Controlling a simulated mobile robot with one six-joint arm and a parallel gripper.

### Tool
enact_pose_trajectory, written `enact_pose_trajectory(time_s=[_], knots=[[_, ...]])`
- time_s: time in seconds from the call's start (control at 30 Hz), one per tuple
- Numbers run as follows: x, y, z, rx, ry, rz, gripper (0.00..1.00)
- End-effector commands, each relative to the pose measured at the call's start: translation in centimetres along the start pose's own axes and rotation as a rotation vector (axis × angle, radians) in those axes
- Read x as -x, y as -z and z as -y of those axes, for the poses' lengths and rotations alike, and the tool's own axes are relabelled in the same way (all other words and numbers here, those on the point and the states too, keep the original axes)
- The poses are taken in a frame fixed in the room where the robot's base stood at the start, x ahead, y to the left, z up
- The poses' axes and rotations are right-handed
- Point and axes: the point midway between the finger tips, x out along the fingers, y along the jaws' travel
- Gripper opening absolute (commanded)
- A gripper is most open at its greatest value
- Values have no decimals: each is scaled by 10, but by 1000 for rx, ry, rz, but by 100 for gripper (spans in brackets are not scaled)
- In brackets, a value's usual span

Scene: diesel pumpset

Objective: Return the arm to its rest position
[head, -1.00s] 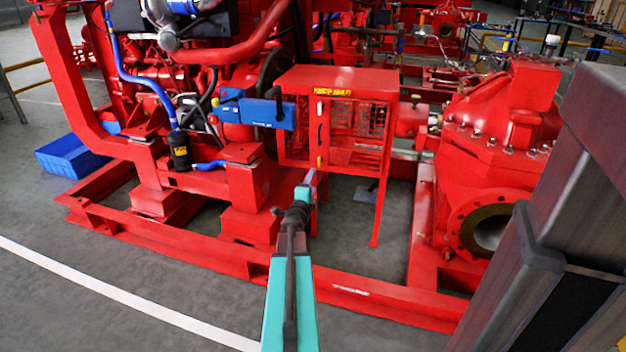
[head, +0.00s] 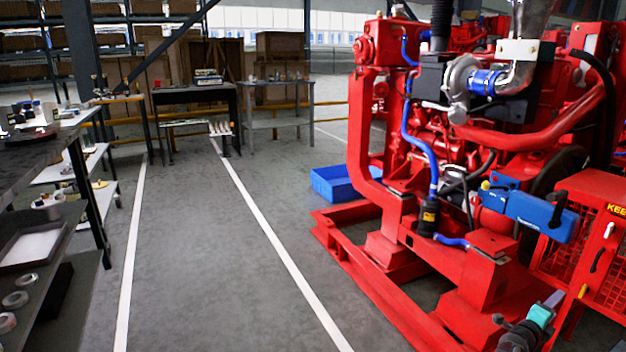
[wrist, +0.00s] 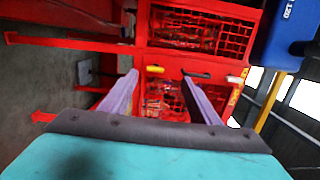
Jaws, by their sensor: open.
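My arm shows at the lower right of the head view, with the teal end of my gripper (head: 555,299) in front of the red pumpset (head: 480,265). In the wrist view, the two purple fingers of my gripper (wrist: 160,77) are spread apart with nothing between them. Beyond them is the red mesh guard (wrist: 185,28) with a yellow label and a black handle. The guard (head: 592,243) is cut by the right edge of the head view. Most of my arm is out of the frame.
A blue bin (head: 340,183) sits on the floor by the pumpset's frame. A workbench (head: 40,165) with shelves stands at the left, and tables (head: 278,122) stand at the back. The grey floor (head: 205,255) between bench and pumpset is clear, with white lines.

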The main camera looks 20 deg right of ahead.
Motion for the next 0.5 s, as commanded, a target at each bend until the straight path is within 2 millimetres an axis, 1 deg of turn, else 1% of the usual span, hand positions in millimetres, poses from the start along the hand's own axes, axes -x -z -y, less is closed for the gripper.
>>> enact_pose_trajectory(time_s=[0.03, 0.07, 0.1, 0.17, 0.2, 0.27, 0.3, 0.37, 0.5], knots=[[5, -17, 7, 1, -5, 21, 56], [8, -26, 9, 2, -8, 33, 56], [12, -40, 10, 4, -12, 51, 56], [20, -62, 12, 7, -21, 79, 56], [26, -78, 12, 10, -27, 98, 56], [37, -100, 12, 14, -38, 129, 56], [45, -116, 12, 17, -44, 150, 56], [57, -137, 12, 22, -55, 180, 56], [89, -186, 11, 41, -77, 253, 56]])
